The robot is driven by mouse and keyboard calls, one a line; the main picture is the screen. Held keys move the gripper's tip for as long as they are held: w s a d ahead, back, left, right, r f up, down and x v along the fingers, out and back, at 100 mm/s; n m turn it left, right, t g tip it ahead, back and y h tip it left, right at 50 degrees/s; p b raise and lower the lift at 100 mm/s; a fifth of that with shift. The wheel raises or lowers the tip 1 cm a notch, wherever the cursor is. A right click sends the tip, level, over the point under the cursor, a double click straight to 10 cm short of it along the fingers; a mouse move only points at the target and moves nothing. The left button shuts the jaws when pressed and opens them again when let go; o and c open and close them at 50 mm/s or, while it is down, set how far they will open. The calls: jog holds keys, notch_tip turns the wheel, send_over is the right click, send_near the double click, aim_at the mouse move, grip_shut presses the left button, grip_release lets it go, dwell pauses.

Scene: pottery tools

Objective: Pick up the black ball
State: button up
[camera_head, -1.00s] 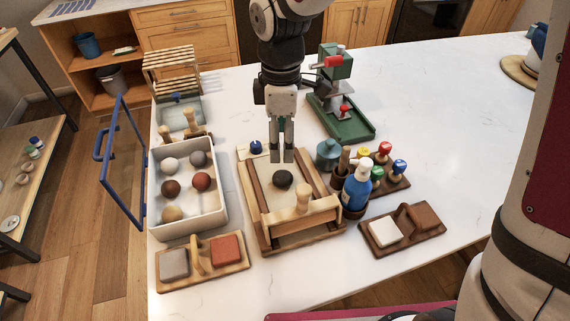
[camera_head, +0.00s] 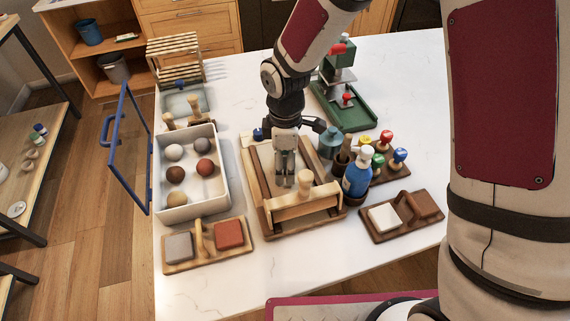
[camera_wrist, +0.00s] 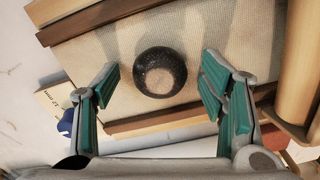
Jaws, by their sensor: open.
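The black ball (camera_wrist: 160,72) is dark and speckled with a pale round patch facing the wrist camera. It lies on the cream cloth bed (camera_wrist: 110,42) of the wooden tray. In the wrist view it sits between my open fingers, a little beyond their tips, and neither finger visibly touches it. My gripper (camera_wrist: 158,84) has green finger pads. In the head view my gripper (camera_head: 285,182) points down into the wooden tray (camera_head: 262,212) and hides the ball.
A white box (camera_head: 193,211) of several balls stands left. A blue bottle (camera_head: 357,177) and a teal jar (camera_head: 330,142) stand close right. A green press (camera_head: 345,110) is behind.

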jog(key=c, duration=1.3)
